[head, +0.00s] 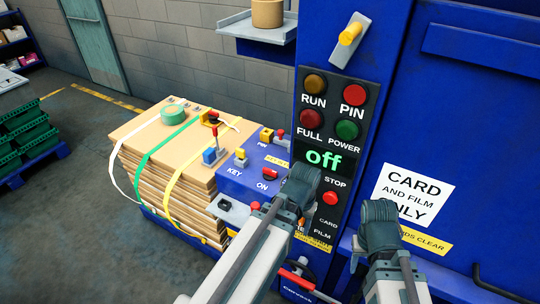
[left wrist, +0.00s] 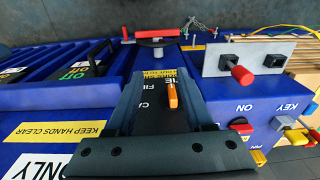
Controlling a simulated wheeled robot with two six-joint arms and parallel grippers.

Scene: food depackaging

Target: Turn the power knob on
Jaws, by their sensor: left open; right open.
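The black control panel (head: 355,95) on the blue machine has a display reading "off" in green (head: 324,159). A dark green lamp (head: 347,130) is labelled POWER. An orange selector (head: 301,223) sits by the CARD and FILM labels; the left wrist view shows it (left wrist: 172,97) between my fingers in the picture. A red knob (head: 269,173) stands by ON on the blue box; I cannot tell which knob is the power knob. My left gripper (head: 303,181) is open and empty before the panel; contact is unclear. My right gripper (head: 379,211) is open and empty to its right.
A red STOP button (head: 330,198) is right of my left gripper. A yellow knob (head: 350,31) protrudes above the panel. Strapped cardboard (head: 160,170) stands left. The left wrist view shows a red handle (left wrist: 155,41) and a plate with a red knob (left wrist: 241,74).

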